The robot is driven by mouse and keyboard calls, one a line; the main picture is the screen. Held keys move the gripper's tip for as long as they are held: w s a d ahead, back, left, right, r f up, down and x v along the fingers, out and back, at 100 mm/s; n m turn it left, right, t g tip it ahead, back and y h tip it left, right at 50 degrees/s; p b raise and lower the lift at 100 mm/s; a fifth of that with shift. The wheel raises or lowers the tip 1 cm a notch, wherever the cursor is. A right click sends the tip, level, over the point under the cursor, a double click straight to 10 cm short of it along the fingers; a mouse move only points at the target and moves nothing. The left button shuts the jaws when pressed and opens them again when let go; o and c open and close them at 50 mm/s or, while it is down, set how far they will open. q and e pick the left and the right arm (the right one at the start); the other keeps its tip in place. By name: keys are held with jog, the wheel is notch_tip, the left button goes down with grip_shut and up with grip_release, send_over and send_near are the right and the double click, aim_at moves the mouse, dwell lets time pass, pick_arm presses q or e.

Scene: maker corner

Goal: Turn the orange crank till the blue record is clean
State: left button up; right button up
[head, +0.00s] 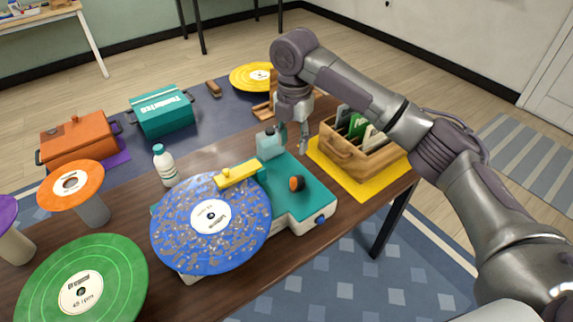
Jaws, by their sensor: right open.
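The blue record (232,258) lies flat on a teal and white cleaning machine (312,205). Grey-brown specks cover much of its blue surface around a white label. A yellow arm (240,174) reaches over the record's far edge. The orange crank (297,184) shows as a small orange and black knob on the machine's teal top, right of the record. My right gripper (294,142) points down behind the crank, beside a pale blue container (269,143). Its fingers are apart and empty, and it does not touch the crank. My left gripper is out of view.
A wooden crate (342,157) with sleeves stands on a yellow mat (366,189) to the right. A white bottle (164,165) stands behind the record. Green (112,265) and orange (67,188) records are at left. The table's right end is close to the crate.

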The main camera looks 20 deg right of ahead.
aim_at(293, 179)
jog(key=shift+s+f, duration=1)
jog(key=shift+f, duration=0.15)
notch_tip(293, 179, down, 4)
jog(key=shift+w+r+p, duration=0.1)
jog(key=shift+r+p, duration=0.05)
jog(key=shift+p, duration=0.25)
notch_tip(293, 179, down, 6)
jog(key=shift+w+r+p, duration=0.1)
jog(key=shift+w+p, duration=0.05)
jog(key=shift+p, duration=0.15)
jog(key=shift+f, duration=0.55)
jog(key=c, duration=0.7)
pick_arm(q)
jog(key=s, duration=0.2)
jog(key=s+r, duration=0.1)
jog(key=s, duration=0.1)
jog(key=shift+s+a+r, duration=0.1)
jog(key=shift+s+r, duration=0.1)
pick_arm(e)
grip_shut()
